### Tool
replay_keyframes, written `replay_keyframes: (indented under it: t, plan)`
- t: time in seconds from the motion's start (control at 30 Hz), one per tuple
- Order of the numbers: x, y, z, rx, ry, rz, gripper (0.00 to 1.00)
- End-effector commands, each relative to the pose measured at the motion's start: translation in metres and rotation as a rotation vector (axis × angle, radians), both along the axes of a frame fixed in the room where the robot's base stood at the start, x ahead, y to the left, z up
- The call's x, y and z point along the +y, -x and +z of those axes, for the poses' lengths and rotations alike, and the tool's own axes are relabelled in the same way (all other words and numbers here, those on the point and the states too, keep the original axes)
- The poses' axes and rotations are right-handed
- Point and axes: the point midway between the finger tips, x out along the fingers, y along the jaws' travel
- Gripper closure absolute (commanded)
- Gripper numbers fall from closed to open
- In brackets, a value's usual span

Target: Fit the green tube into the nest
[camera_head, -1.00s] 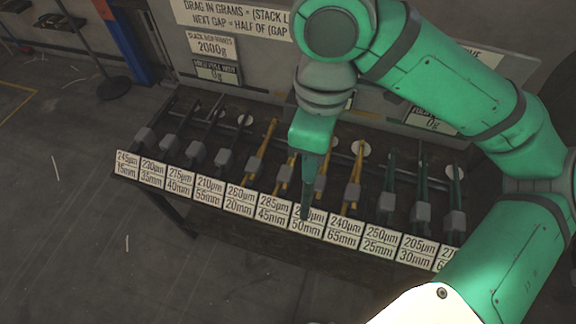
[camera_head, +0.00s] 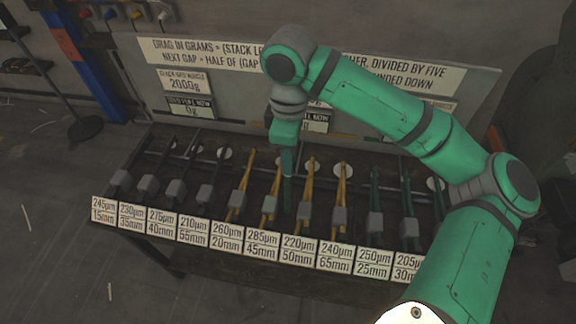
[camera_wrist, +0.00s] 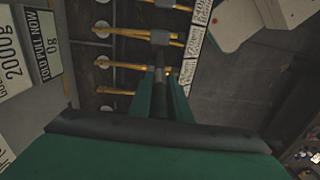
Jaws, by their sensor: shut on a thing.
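I cannot pick out a tube or a nest by name. A row of rivet-press rails on the bench holds grey blocks, with dark rails at the left, yellow rails (camera_head: 312,178) in the middle and green rails (camera_head: 375,190) at the right. My gripper (camera_head: 287,205) points down among the yellow rails, between the 285μm/45mm and 220μm/50mm places. In the wrist view my green fingers (camera_wrist: 162,85) close together around a dark grey piece (camera_wrist: 159,76) over the yellow rails. Its lower part and its exact shape are hidden by the fingers.
Label cards (camera_head: 238,236) line the bench's front edge. A backboard behind carries text signs (camera_head: 208,52), a 2000g plate (camera_head: 184,81) and pull displays (camera_head: 190,106). Grey blocks (camera_head: 339,215) stand close on both sides of my gripper. A blue post (camera_head: 93,65) rises at the left; floor is open in front.

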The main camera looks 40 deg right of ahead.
Motion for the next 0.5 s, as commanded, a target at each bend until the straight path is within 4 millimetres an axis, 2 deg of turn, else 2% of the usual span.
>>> replay_keyframes:
  t: [0.23, 0.4, 0.5]
  plan:
    - [-0.007, -0.011, -0.018, 0.001, 0.0, 0.002, 1.0]
    - [-0.007, -0.009, -0.04, 0.002, 0.001, 0.002, 1.0]
    - [-0.007, -0.009, -0.044, -0.001, 0.001, 0.001, 1.0]
